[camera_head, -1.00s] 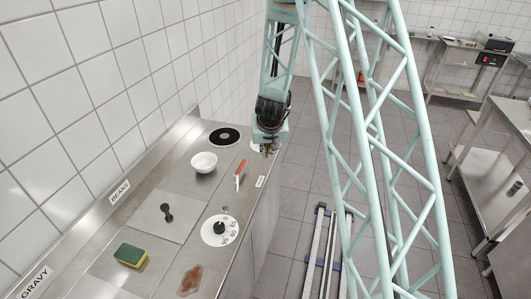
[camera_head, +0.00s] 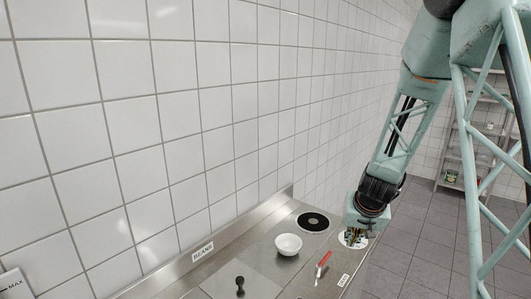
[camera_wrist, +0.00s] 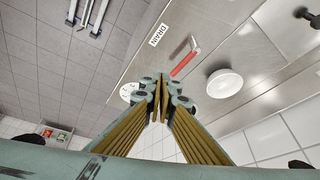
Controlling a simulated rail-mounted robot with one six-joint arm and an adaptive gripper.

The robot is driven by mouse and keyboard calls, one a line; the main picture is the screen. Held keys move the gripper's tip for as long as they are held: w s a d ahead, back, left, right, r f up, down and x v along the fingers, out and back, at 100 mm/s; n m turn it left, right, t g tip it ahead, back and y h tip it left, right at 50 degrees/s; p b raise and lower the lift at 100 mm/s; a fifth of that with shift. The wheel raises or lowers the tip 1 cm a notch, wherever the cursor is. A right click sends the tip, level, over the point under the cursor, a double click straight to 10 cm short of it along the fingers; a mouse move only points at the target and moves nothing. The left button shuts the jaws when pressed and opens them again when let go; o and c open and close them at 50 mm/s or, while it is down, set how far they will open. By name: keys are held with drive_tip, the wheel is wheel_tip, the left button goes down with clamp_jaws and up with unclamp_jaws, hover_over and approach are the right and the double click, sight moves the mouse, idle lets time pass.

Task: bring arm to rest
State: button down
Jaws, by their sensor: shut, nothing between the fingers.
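My gripper (camera_head: 354,238) hangs at the right edge of the steel counter (camera_head: 253,252) in the head view, over a white round dial plate. In the wrist view my gripper (camera_wrist: 160,82) has its fingertips together and holds nothing. A red-handled tool (camera_head: 323,262) lies on the counter just left of it, apart from it. A white bowl (camera_head: 288,244) stands farther left. Both also show in the wrist view, the red-handled tool (camera_wrist: 185,60) and the bowl (camera_wrist: 224,83).
A black round plate (camera_head: 313,222) is set in the counter behind the bowl. A dark-knobbed piece (camera_head: 240,285) is at the front. The tiled wall (camera_head: 180,120) borders the counter's left side. Open floor (camera_head: 405,240) lies to the right, with a shelf rack (camera_head: 462,160) beyond.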

drive_tip(key=s+a+r+n+y+b, duration=0.1)
drive_tip(key=s+a+r+b, duration=0.25)
drive_tip(key=s+r, duration=0.55)
drive_tip(key=s+a+r+n+b, duration=0.15)
drive_tip(key=s+a+r, duration=0.45)
drive_tip(key=s, duration=0.6)
drive_tip(key=s+r+b, duration=0.1)
drive_tip(key=s+b, duration=0.1)
drive_tip(key=s, duration=1.2)
drive_tip(key=s+r+g+b, duration=0.1)
drive_tip(key=s+b, duration=0.2)
drive_tip(key=s, duration=1.1)
drive_tip(key=shift+s+d+r, duration=0.25)
drive_tip(key=shift+d, duration=0.05)
